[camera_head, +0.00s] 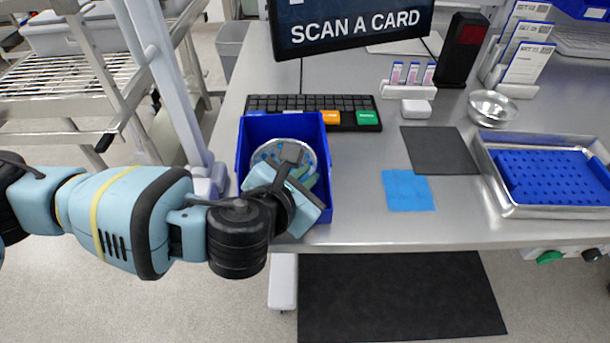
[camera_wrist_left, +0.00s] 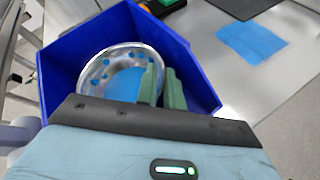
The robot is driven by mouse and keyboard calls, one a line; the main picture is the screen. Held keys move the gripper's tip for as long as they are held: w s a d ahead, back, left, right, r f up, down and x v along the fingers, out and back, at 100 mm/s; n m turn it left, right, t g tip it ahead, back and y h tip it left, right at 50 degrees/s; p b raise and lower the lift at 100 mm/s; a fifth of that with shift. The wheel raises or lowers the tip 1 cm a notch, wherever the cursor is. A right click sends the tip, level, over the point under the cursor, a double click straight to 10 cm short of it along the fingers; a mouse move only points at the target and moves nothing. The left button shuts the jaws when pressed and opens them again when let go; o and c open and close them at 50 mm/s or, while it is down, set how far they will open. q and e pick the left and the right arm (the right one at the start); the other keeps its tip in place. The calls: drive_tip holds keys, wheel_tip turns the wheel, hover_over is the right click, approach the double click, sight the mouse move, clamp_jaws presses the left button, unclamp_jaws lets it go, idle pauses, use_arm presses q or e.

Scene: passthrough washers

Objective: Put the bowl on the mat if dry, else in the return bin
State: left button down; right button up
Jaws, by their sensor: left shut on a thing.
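A shiny metal bowl (camera_head: 283,150) with blue spots and a blue patch on its inside is in the blue bin (camera_head: 240,170) on the table's left part. In the left wrist view the bowl (camera_wrist_left: 104,77) sits within the bin walls (camera_wrist_left: 60,80). My left gripper (camera_head: 300,175) reaches into the bin from above, with its green fingers (camera_wrist_left: 160,84) shut on the bowl's near right rim. Whether the bowl touches the bin floor is hidden. A dark grey mat (camera_head: 440,150) lies bare on the table. My right gripper is not in view.
A second metal bowl (camera_head: 492,107) stands beyond the mat. A blue cloth (camera_head: 407,190) lies between bin and mat. A metal tray (camera_head: 500,208) with a blue perforated insert is at right. A keyboard (camera_head: 290,103) lies behind the bin, below a screen (camera_head: 350,25) reading "SCAN A CARD".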

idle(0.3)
use_arm(q)
drive_tip(key=c, duration=1.8)
unclamp_jaws()
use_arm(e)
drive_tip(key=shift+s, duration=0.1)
